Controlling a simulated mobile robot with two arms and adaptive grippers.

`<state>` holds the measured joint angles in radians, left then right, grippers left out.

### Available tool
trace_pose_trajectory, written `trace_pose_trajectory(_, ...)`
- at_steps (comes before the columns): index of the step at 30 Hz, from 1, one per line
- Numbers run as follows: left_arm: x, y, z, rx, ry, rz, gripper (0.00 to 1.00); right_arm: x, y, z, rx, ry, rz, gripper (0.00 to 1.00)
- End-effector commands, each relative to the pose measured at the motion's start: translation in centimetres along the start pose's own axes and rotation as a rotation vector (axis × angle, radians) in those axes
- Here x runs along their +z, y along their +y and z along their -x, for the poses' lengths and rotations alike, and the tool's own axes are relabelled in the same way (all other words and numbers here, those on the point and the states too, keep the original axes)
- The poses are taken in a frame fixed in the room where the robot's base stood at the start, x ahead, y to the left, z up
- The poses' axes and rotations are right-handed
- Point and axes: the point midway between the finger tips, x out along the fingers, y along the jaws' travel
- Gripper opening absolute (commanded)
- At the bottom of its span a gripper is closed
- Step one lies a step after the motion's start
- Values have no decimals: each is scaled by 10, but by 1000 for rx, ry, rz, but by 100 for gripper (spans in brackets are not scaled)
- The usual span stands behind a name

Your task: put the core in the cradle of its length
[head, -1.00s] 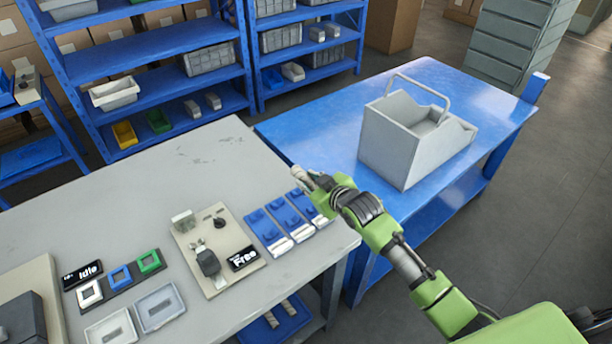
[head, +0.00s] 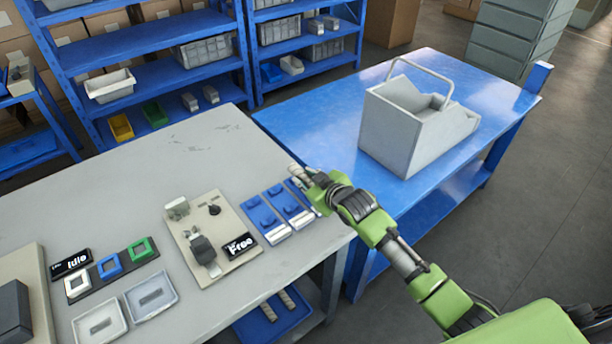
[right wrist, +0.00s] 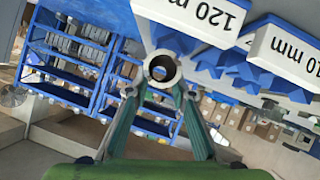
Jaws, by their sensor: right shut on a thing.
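My right gripper (head: 308,179) is shut on a pale hollow core (head: 296,171). In the right wrist view the core (right wrist: 160,68) shows its round open end between the fingers. Blue cradles with white label fronts stand at the right end of the grey table: a left one (head: 263,220), a middle one (head: 291,207) and a right one (head: 299,184) partly hidden by my gripper. In the wrist view one label (right wrist: 195,18) reads 120 mm; the label beside it (right wrist: 288,55) is cut off. I cannot tell if the core touches a cradle. My left gripper is not in view.
A beige board (head: 205,262) with a small device and a "Free" sign lies left of the cradles. A blue tray (head: 250,328) with two cores is on the shelf below. A blue table (head: 330,120) with a grey bin (head: 390,130) stands to the right.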

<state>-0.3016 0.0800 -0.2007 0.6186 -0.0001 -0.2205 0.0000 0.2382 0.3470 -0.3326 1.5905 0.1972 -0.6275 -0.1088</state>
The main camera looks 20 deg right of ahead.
Motion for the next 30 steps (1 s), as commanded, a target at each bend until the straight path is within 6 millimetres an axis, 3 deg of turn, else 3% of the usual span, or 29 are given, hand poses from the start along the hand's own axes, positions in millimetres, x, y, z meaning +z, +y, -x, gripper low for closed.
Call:
trace_pose_trajectory(4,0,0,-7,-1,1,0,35,10,-4,-6,0,0,0,3)
trace_pose_trajectory(14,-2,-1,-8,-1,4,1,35,12,-5,-7,0,0,0,3)
trace_pose_trajectory(15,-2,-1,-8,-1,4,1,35,12,-5,-7,0,1,0,25)
trace_pose_trajectory(17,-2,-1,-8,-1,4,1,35,12,-5,-7,0,1,-1,41)
trace_pose_trajectory(30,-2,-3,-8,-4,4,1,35,13,-4,-3,0,1,0,42)
